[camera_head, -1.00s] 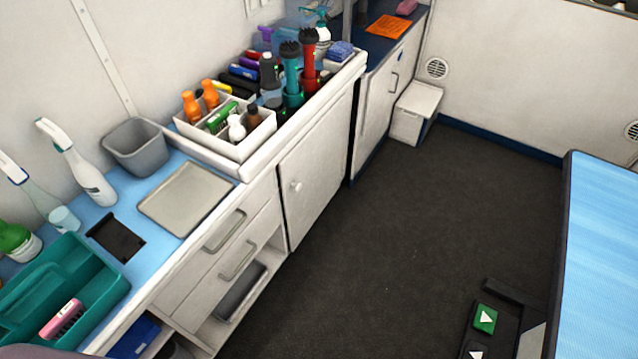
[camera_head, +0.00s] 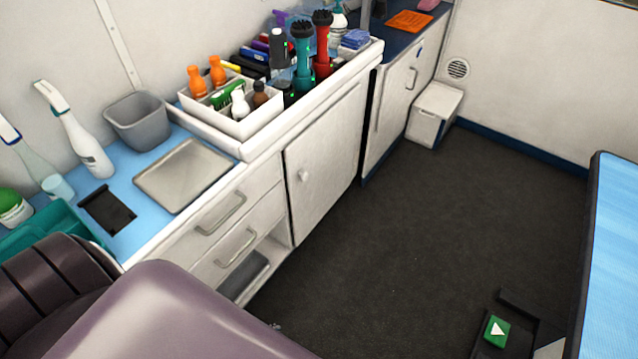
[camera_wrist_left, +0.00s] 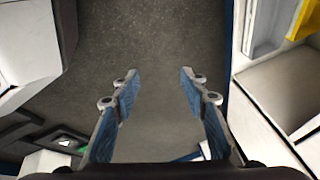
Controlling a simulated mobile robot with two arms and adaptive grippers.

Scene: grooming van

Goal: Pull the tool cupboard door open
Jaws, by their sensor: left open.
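The white cupboard door (camera_head: 330,155) with a small round knob (camera_head: 303,176) is in the head view, below the counter section with the clippers. It looks shut. I take it as the tool cupboard door. My left arm covers the lower left of the head view, but its gripper does not show there. In the left wrist view my left gripper (camera_wrist_left: 160,80) is open and empty, with dark floor between and beyond its fingers. Contact with the door or knob is not seen. My right gripper is not in view.
Drawers with bar handles (camera_head: 222,214) are left of the door. A second cupboard with an upright handle (camera_head: 411,79) and a white bin (camera_head: 434,112) stand beyond it. The dark floor (camera_head: 430,230) before the door is clear. A blue-topped table (camera_head: 612,245) is at right.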

